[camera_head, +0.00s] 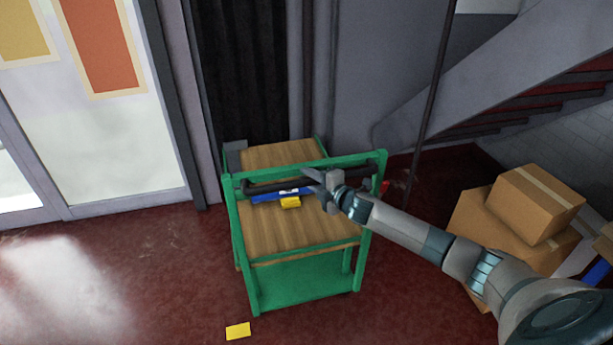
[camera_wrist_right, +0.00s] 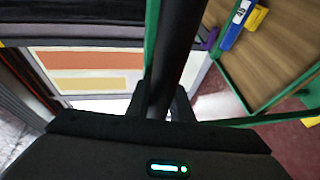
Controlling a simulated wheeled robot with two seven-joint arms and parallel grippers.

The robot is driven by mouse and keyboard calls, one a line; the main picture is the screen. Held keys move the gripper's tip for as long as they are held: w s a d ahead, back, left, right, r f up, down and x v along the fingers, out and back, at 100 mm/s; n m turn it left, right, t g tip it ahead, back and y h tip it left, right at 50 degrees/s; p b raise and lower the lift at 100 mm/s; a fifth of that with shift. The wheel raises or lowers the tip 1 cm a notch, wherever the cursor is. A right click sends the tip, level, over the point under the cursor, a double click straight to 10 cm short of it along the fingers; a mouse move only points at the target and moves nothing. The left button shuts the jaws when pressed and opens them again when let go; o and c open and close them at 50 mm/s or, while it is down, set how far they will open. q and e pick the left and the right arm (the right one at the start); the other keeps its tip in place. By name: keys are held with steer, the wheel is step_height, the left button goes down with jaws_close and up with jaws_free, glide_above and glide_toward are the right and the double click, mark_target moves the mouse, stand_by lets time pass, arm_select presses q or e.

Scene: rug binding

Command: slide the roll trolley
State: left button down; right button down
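The roll trolley (camera_head: 300,283) is a green frame with a wooden top (camera_head: 290,232), standing in front of a dark curtain. A black handle bar (camera_head: 270,186) runs across its near upper side, below the green top rail. My right gripper (camera_head: 317,182) is at this bar, right of its middle. In the right wrist view, the bar (camera_wrist_right: 176,50) passes between the two fingers (camera_wrist_right: 160,105), which appear closed against its sides. A blue item (camera_head: 268,196) and a yellow item (camera_head: 290,203) lie on the wooden top. My left gripper is not in view.
A yellow marker (camera_head: 238,331) lies on the dark red floor in front of the trolley. Cardboard boxes (camera_head: 535,205) are stacked at the right, beneath a staircase (camera_head: 510,75). A bright glass door (camera_head: 105,130) stands at the left. The floor at the lower left is clear.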

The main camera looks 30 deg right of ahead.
steer(key=c, duration=1.6)
jaws_free()
steer(key=shift+o, duration=0.2)
steer(key=shift+s, duration=0.1)
steer(key=b+v, duration=0.5)
steer(key=v, duration=1.2)
steer(key=shift+s, duration=0.15)
steer(key=shift+d, duration=0.1)
